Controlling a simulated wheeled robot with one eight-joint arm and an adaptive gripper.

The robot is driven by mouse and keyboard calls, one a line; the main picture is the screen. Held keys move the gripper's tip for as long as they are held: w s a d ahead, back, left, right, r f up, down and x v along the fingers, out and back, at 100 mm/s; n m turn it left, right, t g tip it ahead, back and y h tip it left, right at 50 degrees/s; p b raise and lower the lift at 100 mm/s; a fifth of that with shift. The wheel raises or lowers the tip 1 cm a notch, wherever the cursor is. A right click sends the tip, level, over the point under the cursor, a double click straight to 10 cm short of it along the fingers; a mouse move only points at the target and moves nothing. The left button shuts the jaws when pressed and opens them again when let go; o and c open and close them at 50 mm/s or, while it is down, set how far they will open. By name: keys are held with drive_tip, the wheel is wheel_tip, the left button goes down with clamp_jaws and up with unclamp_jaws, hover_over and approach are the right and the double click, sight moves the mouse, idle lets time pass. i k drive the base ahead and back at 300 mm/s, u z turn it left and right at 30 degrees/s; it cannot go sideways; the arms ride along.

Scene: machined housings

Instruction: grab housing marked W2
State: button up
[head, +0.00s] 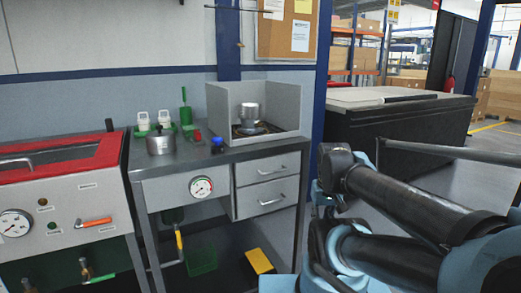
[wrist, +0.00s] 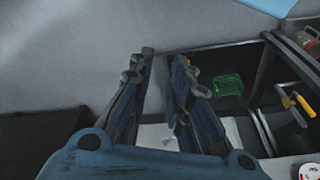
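Two grey metal round parts that could be housings show in the head view. The other metal cylinder (head: 250,111) sits inside the open-fronted grey booth at the back right of the bench. No W2 marking is legible on either. My gripper (wrist: 163,56) shows in the wrist view with its two fingers apart and nothing between them. It points toward the floor and lower shelf, away from both metal parts. Neither part shows in the wrist view.
The grey workbench (head: 270,142) carries white-topped bottles (head: 143,121), a green item (head: 185,113) and a blue knob-like item (head: 217,144). A green crate (head: 201,254) and a yellow box (head: 260,261) lie below. A red-topped machine (head: 60,158) adjoins on the left; a dark cabinet (head: 400,135) stands right.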

sight(250, 114)
drive_tip(key=k, duration=1.15)
drive_tip(key=u, duration=0.65)
drive_tip(key=i, duration=1.1)
drive_tip(key=z, duration=0.6)
drive_tip(key=i, duration=0.45)
drive_tip(key=z, duration=0.25)
